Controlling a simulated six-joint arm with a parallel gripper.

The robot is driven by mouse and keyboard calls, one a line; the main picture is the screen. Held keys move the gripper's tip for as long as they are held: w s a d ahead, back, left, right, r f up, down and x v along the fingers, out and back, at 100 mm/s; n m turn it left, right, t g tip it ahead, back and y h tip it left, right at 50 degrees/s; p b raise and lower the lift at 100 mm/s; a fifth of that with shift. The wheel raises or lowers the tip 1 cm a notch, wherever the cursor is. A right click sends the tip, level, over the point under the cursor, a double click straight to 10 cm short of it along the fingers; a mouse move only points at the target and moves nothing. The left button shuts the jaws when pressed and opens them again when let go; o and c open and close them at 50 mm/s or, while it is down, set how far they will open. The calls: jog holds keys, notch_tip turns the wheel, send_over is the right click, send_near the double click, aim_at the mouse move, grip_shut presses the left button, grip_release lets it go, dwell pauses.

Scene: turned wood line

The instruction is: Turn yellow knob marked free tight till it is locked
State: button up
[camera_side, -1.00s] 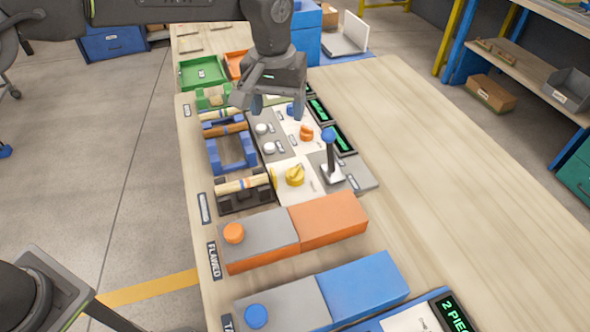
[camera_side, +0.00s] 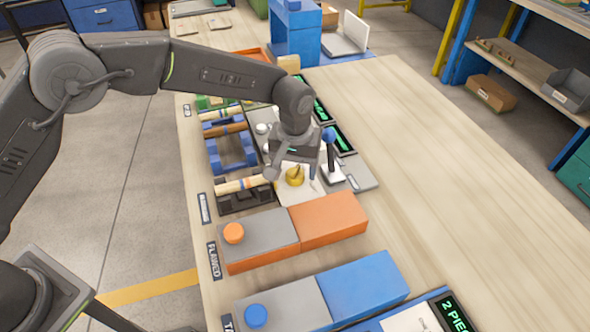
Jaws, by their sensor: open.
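The yellow knob (camera_side: 295,176) sits on a white panel (camera_side: 292,196) near the middle of the bench. Its marking is too small to read. My gripper (camera_side: 293,176) is open above the knob, pointing down, with one finger to the left of the knob and the other to its right. I cannot tell whether either finger touches the knob.
A blue-topped lever (camera_side: 330,150) stands close to the right of my gripper. Wooden spindles rest in cradles to the left, one in a black cradle (camera_side: 245,198). An orange box (camera_side: 328,218) and a blue box (camera_side: 362,285) stand in front. The bench's right side (camera_side: 450,190) is clear.

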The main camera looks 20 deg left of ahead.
jog(key=shift+f, duration=0.85)
jog(key=shift+c, duration=0.2)
jog(key=c, duration=0.9)
